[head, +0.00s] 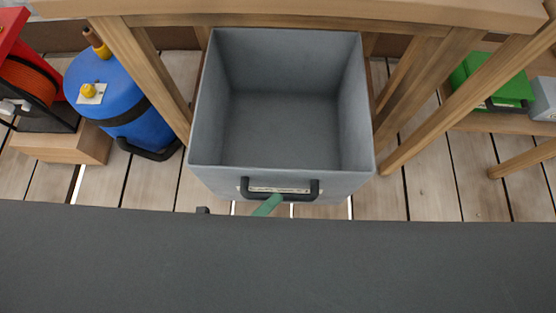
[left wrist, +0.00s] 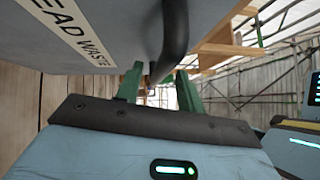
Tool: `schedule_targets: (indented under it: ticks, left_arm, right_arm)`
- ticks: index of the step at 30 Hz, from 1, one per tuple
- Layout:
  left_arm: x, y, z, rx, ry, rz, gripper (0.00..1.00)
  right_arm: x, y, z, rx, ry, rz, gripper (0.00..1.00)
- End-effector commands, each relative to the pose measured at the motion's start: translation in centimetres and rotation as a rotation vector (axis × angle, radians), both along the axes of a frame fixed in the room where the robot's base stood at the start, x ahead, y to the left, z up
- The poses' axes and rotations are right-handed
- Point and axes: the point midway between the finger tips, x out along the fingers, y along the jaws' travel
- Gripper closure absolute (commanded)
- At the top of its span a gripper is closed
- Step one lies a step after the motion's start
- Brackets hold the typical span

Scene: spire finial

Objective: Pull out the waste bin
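The waste bin (head: 280,181) is a grey open-topped box, empty inside, standing mostly out in front of the wooden bench. Its front carries a label and a black handle (head: 313,189). In the left wrist view the label on the bin (left wrist: 105,20) reads "EAD WASTE", and the dark handle (left wrist: 175,40) curves down close by. My left gripper (left wrist: 159,82) has its two green fingers apart at the handle, whose far end shows between them. In the head view one green finger (head: 268,205) shows just under the handle. Contact is unclear. My right gripper is not in view.
The wooden bench (head: 300,12) spans the back, its legs close to both sides of the bin. A blue tank (head: 110,95) and a red reel (head: 30,75) stand left. A green box (head: 500,80) sits on a low shelf right. Plank floor (head: 435,185) shows around.

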Motion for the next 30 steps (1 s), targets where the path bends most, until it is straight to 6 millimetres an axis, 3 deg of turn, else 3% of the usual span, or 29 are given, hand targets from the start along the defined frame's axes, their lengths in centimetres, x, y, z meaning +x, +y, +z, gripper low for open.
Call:
schedule_targets:
  ticks: [10,30]
  left_arm:
    - [-3.3,3.4,-0.6,-0.001,0.001,0.001,0.62]
    - [-3.7,3.8,-0.7,-0.002,0.0,0.001,0.62]
  right_arm:
    - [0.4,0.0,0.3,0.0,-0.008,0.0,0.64]
    - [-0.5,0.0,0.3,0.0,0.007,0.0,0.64]
